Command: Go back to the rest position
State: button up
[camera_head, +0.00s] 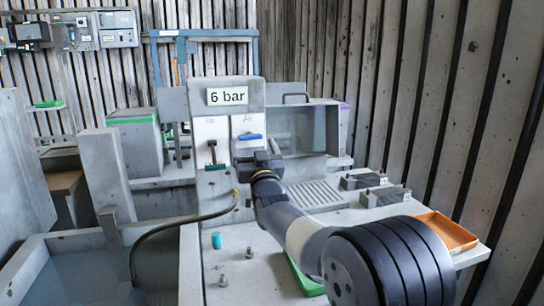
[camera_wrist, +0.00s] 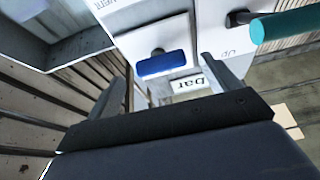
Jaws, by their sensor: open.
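My gripper (camera_head: 262,158) is in front of the white panel under the "6 bar" sign, at the end of my arm, which reaches forward from the lower right. In the wrist view my gripper (camera_wrist: 160,60) has its two fingers apart, and nothing is seen held between them. A blue handle (camera_head: 250,136) is on the panel just above my gripper; it also shows in the wrist view (camera_wrist: 164,64) beyond the fingers. Whether a finger touches it I cannot tell. A dark lever (camera_head: 212,152) is on the panel to the left; a teal handle (camera_wrist: 285,28) shows in the wrist view.
The "6 bar" sign (camera_head: 227,96) tops the panel. A glass-fronted box (camera_head: 305,130) stands behind right. The bench holds a teal cylinder (camera_head: 216,240), metal studs, grey blocks (camera_head: 384,196) and an orange tray (camera_head: 445,230). A dark hose (camera_head: 165,225) curves left over a basin.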

jog(key=w, duration=0.1)
jog(key=r+p, duration=0.1)
jog(key=w, duration=0.1)
jog(key=shift+w+a+r+n+p, duration=0.25)
jog(key=shift+w+a+n+p, duration=0.05)
jog(key=shift+n+p, duration=0.1)
jog(key=n+y+p, duration=0.1)
jog(key=n+p, duration=0.2)
jog(key=n+g+y+p, duration=0.1)
jog(key=n+y+p, duration=0.1)
jog(key=n+p, duration=0.1)
jog(key=shift+d+p, duration=0.15)
jog(key=shift+p, duration=0.25)
jog(key=n+g+y+p, duration=0.1)
jog(key=n+p, duration=0.2)
jog(key=p, duration=0.1)
jog(key=n+g+y+p, duration=0.1)
jog(key=n+p, duration=0.1)
jog(key=p, duration=0.2)
jog(key=shift+r+n+g+p, duration=0.1)
jog(key=shift+n+g+p, duration=0.2)
jog(key=shift+n, duration=0.1)
jog(key=b, duration=0.4)
send_near(252, 138)
jog(key=shift+s+d+f, duration=0.15)
jog(key=shift+d+f, duration=0.05)
jog(key=shift+f, duration=0.05)
